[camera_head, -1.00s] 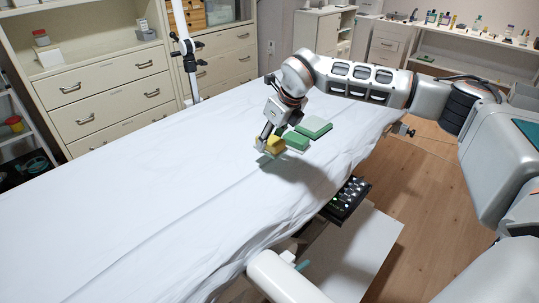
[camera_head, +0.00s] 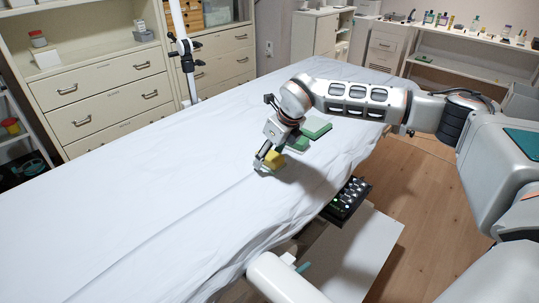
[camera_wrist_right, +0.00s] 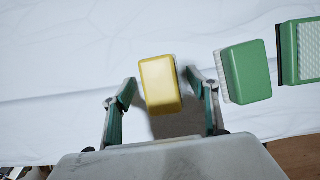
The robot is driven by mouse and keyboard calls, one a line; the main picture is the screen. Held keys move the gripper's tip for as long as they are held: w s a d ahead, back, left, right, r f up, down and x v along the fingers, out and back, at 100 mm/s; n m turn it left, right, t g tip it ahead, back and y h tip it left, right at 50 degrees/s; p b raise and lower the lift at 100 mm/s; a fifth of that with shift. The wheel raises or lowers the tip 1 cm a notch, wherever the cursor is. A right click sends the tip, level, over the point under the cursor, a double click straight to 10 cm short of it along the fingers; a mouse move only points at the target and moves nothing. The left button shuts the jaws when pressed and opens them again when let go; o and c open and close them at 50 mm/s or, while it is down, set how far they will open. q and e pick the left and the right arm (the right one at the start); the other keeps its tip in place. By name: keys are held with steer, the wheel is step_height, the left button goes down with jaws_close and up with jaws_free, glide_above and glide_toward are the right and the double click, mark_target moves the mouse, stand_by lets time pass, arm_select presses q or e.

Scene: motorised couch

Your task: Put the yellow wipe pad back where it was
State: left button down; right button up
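The yellow wipe pad (camera_head: 274,160) is at the white-sheeted couch (camera_head: 150,190), nearer to me than the green pads. In the right wrist view the yellow pad (camera_wrist_right: 161,84) sits between the two fingers, slightly tilted, with a narrow gap on each side. My right gripper (camera_head: 265,163) is open around it and points down; it also shows in the right wrist view (camera_wrist_right: 160,82). The arm partly hides the pads in the head view. My left gripper is not in view.
A green pad (camera_wrist_right: 248,72) lies right of the yellow one, and another green pad (camera_head: 315,127) lies beyond it. A dark panel with knobs (camera_head: 347,198) sits at the couch's near side. Drawers (camera_head: 95,95) stand behind. The couch's left part is clear.

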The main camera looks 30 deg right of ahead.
steer(key=p+v, duration=0.2)
steer(key=v, duration=0.8)
steer(key=shift+r, duration=0.4)
steer(key=shift+v, duration=0.8)
steer(key=shift+s+f, duration=0.1)
steer(key=shift+s, duration=0.05)
